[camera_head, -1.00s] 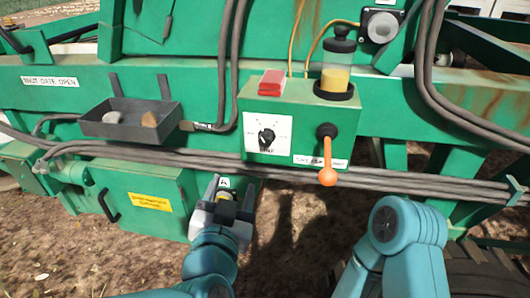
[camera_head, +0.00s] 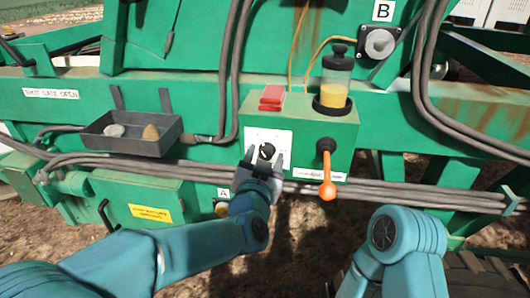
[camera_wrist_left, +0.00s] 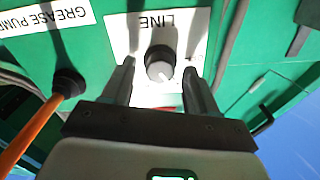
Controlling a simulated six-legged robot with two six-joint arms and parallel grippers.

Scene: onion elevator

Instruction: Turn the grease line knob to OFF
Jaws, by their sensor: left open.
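The grease line knob (camera_head: 266,151) is a black round knob on a white plate (camera_head: 284,138) on the front of the green box. In the left wrist view the knob (camera_wrist_left: 160,62) sits under the word LINE, with a pale pointer mark on its face. My left gripper (camera_head: 264,160) is open, with its two fingers reaching up on either side of the knob. In the left wrist view the fingers (camera_wrist_left: 160,85) stand apart with the knob between and a little beyond them; I cannot tell whether they touch it. My right gripper is out of view.
An orange-handled lever (camera_head: 327,188), labelled grease pump, hangs right of the knob. A red block (camera_head: 271,97) and a clear jar of yellow grease (camera_head: 335,85) top the box. A grey tray (camera_head: 130,148) with stones is left. Hoses (camera_head: 400,193) run below.

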